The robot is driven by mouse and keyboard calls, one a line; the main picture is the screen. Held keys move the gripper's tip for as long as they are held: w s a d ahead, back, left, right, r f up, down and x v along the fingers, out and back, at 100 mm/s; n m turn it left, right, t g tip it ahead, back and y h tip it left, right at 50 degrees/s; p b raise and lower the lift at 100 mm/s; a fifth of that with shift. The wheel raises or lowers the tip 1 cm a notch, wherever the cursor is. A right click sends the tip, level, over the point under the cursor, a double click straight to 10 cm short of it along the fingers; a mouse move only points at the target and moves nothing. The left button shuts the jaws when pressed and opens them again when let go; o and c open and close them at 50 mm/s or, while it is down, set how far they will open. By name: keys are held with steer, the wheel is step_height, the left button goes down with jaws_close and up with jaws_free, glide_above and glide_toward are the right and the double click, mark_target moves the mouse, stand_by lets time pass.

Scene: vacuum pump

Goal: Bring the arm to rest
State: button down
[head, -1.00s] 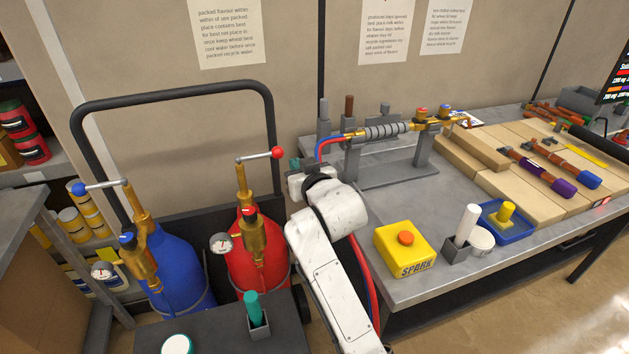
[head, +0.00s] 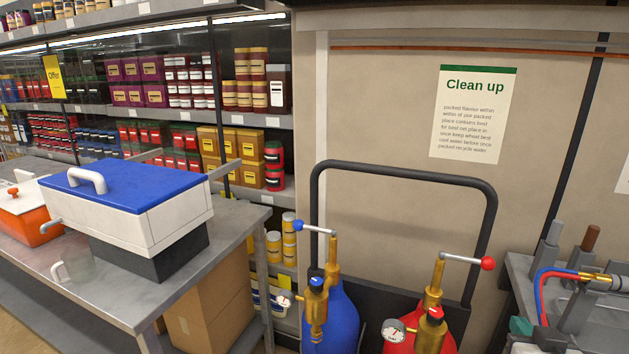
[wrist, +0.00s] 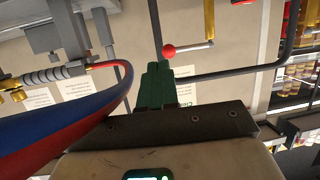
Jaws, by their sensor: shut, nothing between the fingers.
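In the wrist view my gripper (wrist: 157,85) shows its green fingers pressed together with nothing between them. They point at the wall, near a red ball-ended handle (wrist: 169,51) that stands apart from them in the picture. In the head view only a small teal and white piece of my arm's end (head: 520,327) shows at the lower right; the rest of the arm is out of frame.
A blue cylinder (head: 343,318) and a red cylinder (head: 400,343) stand on a black-framed cart (head: 314,215). A blue-lidded box (head: 135,215) sits on the left table. Blue and red hoses (wrist: 70,120) curve close beside my gripper in the wrist view.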

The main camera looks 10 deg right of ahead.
steer(key=s+a+f+n+g+y, duration=0.1)
steer(key=s+a+f+g+y, duration=0.15)
steer(key=s+a+f, duration=0.5)
steer(key=s+a+f+n+g+y, duration=0.2)
steer(key=s+f+g, duration=0.2)
steer(key=f, duration=0.6)
steer(key=s+a+f+n+g+y, duration=0.1)
steer(key=s+a+f+g, duration=0.1)
steer(key=s, duration=0.4)
steer(key=s+a+f+n+g+y, duration=0.1)
steer(key=s+a+f+g, duration=0.2)
steer(key=s+a+f, duration=0.1)
steer(key=s+f, duration=0.1)
steer(key=s, duration=0.1)
steer(key=shift+s, duration=0.35)
